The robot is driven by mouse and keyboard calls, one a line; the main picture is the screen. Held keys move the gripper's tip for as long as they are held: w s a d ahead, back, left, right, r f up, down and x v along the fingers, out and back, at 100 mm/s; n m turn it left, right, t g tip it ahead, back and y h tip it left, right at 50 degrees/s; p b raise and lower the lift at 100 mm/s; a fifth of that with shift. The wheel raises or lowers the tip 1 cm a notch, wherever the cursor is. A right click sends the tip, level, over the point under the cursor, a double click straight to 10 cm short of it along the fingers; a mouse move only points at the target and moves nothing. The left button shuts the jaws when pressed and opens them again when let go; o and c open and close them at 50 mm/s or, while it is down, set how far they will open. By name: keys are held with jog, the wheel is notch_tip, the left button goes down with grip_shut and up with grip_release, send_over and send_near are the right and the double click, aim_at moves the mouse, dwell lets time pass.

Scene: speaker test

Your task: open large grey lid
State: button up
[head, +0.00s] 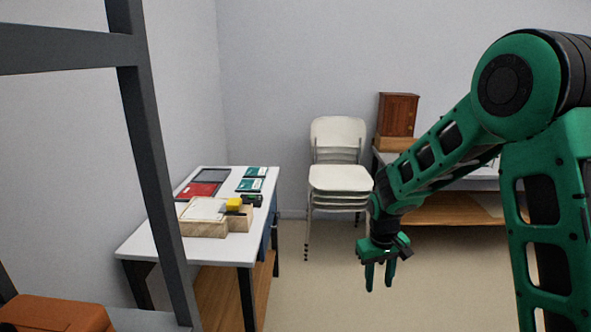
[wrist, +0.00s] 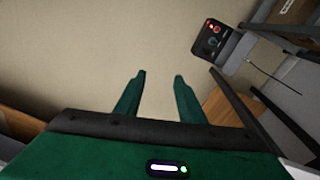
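I cannot make out for sure a large grey lid in either view. A dark grey flat panel (head: 209,176) lies at the back of the white table, and a light wooden box with a pale top (head: 204,211) sits nearer its front. My gripper (head: 379,287) hangs pointing down over open floor, right of the table and well apart from everything on it. In the wrist view its two green fingers (wrist: 161,76) are spread apart with nothing between them.
The white table (head: 228,250) also holds a red panel (head: 199,190), green-and-white items and a yellow block (head: 233,204). Stacked white chairs (head: 339,178) stand behind. A grey device with a red light (wrist: 212,40) shows in the wrist view. A dark frame post (head: 150,150) crosses the left.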

jog(key=s+d+r+m, duration=0.5)
jog(key=s+d+r, duration=0.7)
jog(key=s+d, duration=0.35)
jog(key=s+d+r+m, duration=0.1)
jog(key=s, duration=0.8)
jog(key=s+d+r+m+y, duration=0.1)
jog(key=s+r+m, duration=0.1)
jog(key=s, duration=0.7)
jog(key=shift+g, duration=0.4)
jog(key=shift+s+m, duration=0.3)
jog(key=shift+s, duration=0.05)
jog(key=c, duration=0.4)
jog(key=shift+s, duration=0.15)
grip_shut()
jog(key=shift+s, duration=0.1)
